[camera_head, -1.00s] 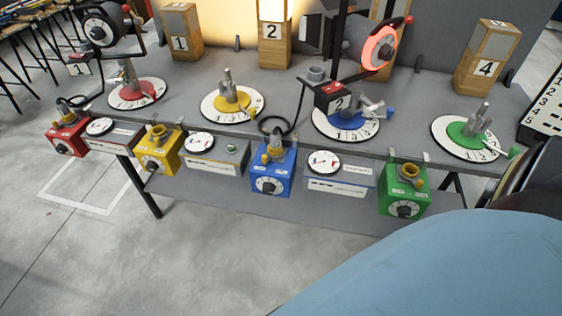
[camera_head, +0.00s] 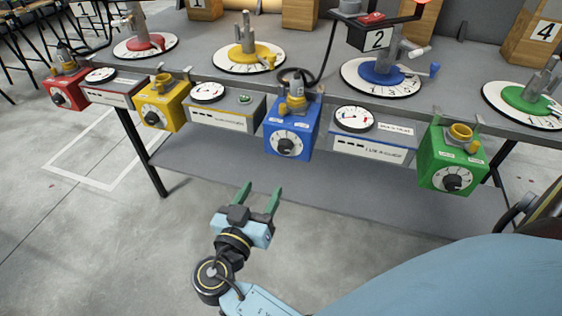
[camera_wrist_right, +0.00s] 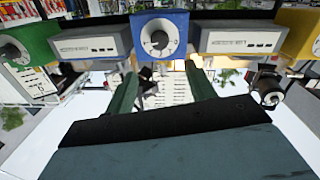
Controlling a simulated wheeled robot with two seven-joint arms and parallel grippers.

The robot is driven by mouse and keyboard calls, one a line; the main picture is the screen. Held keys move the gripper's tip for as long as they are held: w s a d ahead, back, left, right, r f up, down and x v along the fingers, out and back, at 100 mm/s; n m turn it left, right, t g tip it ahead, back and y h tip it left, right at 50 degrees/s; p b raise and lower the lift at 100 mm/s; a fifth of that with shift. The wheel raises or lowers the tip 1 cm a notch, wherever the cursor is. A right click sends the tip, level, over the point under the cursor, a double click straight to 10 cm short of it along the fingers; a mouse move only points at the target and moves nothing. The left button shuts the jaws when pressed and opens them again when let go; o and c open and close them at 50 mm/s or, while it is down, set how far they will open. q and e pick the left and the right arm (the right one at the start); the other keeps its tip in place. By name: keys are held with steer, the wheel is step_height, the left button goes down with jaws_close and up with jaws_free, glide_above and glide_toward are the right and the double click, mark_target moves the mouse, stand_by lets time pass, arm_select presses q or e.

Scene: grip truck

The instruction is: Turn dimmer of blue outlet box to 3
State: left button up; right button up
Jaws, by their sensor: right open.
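The blue outlet box (camera_head: 292,128) hangs on the front edge of the table in the head view, with a plug in its top. Its dimmer (camera_head: 287,145) is a dark knob on a white dial on the front face; the number it points at is too small to read. In the right wrist view the blue box (camera_wrist_right: 178,21) is at the top centre, with its dimmer (camera_wrist_right: 159,39) above the gap between the fingers. My right gripper (camera_head: 259,193) is open and empty, below and in front of the blue box, apart from it. My left gripper is not in view.
The red (camera_head: 66,92), yellow (camera_head: 163,105) and green (camera_head: 452,158) outlet boxes hang along the same table edge. Grey meter units (camera_head: 226,110) sit between them. Colored dials with clamps stand on the table (camera_head: 300,62). The floor before the table is clear.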

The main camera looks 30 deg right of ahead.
mark_target(283, 150)
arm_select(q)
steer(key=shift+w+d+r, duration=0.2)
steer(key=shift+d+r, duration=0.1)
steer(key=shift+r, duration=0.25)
arm_select(e)
steer(key=x, duration=1.3)
steer(key=shift+d+r, duration=0.1)
steer(key=shift+c, duration=0.3)
steer(key=c, duration=0.9)
